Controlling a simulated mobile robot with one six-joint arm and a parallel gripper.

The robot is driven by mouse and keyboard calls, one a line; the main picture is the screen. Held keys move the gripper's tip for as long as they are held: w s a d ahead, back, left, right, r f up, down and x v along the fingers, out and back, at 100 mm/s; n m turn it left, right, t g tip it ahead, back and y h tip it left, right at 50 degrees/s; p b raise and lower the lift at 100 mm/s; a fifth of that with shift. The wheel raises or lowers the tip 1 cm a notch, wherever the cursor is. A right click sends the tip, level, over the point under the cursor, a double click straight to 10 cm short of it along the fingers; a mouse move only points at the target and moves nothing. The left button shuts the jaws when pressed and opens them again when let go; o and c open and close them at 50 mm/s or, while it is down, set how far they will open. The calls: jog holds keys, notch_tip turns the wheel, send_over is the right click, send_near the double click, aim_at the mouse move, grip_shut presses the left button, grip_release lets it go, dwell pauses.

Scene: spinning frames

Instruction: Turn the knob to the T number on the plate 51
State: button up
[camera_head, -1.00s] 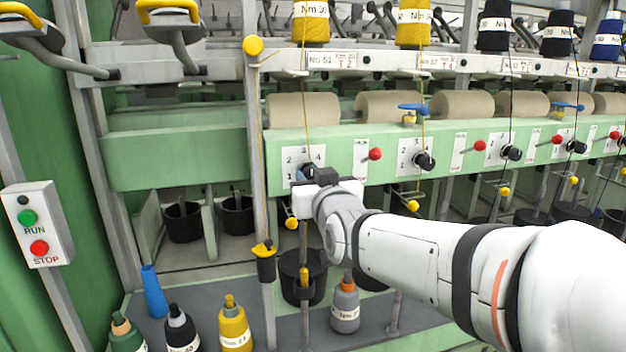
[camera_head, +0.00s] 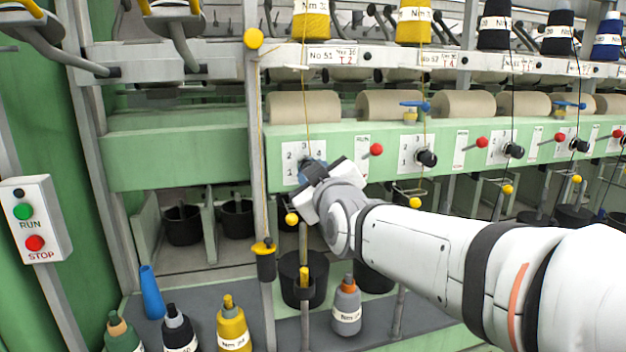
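The plate No 51 (camera_head: 332,54) hangs on the upper rail and reads T 2. Below it, a white dial (camera_head: 289,155) with numbers is fixed to the green panel; a 2 and a 3 can be read on it. The dial's knob is mostly hidden behind my gripper; a dark bluish part (camera_head: 311,165) shows at the fingers. My gripper (camera_head: 314,172) is at the dial, tilted with its right side higher. I cannot see whether its fingers touch or close on the knob, nor where the knob points.
A red ball-ended lever (camera_head: 376,149) stands just right of the dial, and another black knob (camera_head: 427,158) farther right. A yellow thread (camera_head: 308,100) runs down in front of the dial. A grey post (camera_head: 256,150) stands to the left. Bobbins (camera_head: 234,325) stand below.

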jog(key=n, duration=0.5)
dwell(0.5)
jog(key=o, duration=0.9)
jog(key=shift+o, duration=0.2)
jog(key=v, duration=0.7)
jog(key=shift+s, duration=0.4)
jog(key=shift+d, duration=0.15)
